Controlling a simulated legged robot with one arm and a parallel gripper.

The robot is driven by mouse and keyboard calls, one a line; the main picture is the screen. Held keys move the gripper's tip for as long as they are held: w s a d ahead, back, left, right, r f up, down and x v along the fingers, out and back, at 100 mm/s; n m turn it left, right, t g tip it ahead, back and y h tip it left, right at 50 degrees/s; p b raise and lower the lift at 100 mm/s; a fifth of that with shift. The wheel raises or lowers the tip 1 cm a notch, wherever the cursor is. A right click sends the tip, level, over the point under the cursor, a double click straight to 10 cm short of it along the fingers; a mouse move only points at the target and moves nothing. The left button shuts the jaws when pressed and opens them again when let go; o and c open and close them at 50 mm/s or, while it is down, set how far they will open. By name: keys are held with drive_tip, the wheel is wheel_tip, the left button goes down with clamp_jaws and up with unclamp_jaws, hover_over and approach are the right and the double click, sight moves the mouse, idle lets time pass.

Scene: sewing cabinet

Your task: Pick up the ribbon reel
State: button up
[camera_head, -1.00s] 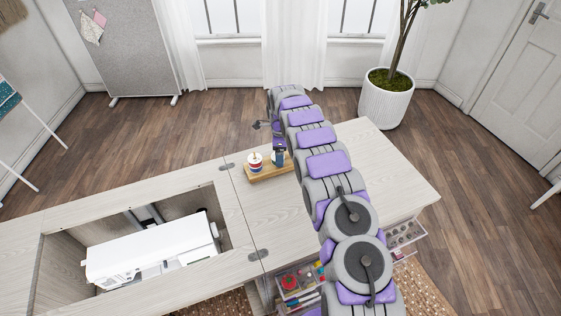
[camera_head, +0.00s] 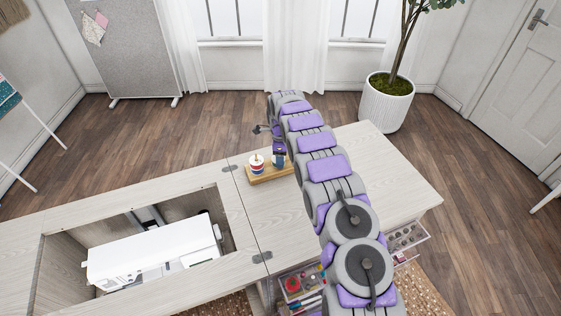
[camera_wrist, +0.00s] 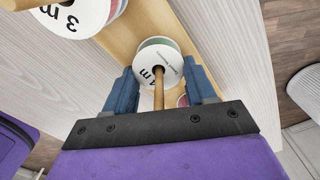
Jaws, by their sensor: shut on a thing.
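A white ribbon reel (camera_wrist: 160,62) with dark lettering sits between the two blue fingers of my gripper (camera_wrist: 160,72) in the wrist view. The fingers are shut on it from both sides. A wooden peg (camera_wrist: 158,92) shows at the reel's hub, and I cannot tell whether the reel is raised. A second reel (camera_wrist: 85,14) marked "3 m" is at the top left, around another peg; it also shows in the head view (camera_head: 256,164). Both are at the wooden stand (camera_head: 268,178). In the head view my gripper (camera_head: 279,159) is small and hides most of the held reel.
The stand is on the pale cabinet top (camera_head: 385,170), which is clear to the right. A white sewing machine (camera_head: 155,250) sits in the opening at left. Open drawers with sewing supplies (camera_head: 298,285) stick out at the front. A potted plant (camera_head: 386,100) stands behind.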

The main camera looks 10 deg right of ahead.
drive_tip(key=shift+d+r, duration=0.3)
drive_tip(key=shift+r, duration=0.45)
wheel_tip(320, 180, up, 17)
drive_tip(key=p, duration=0.4)
drive_tip(key=shift+f, duration=0.2)
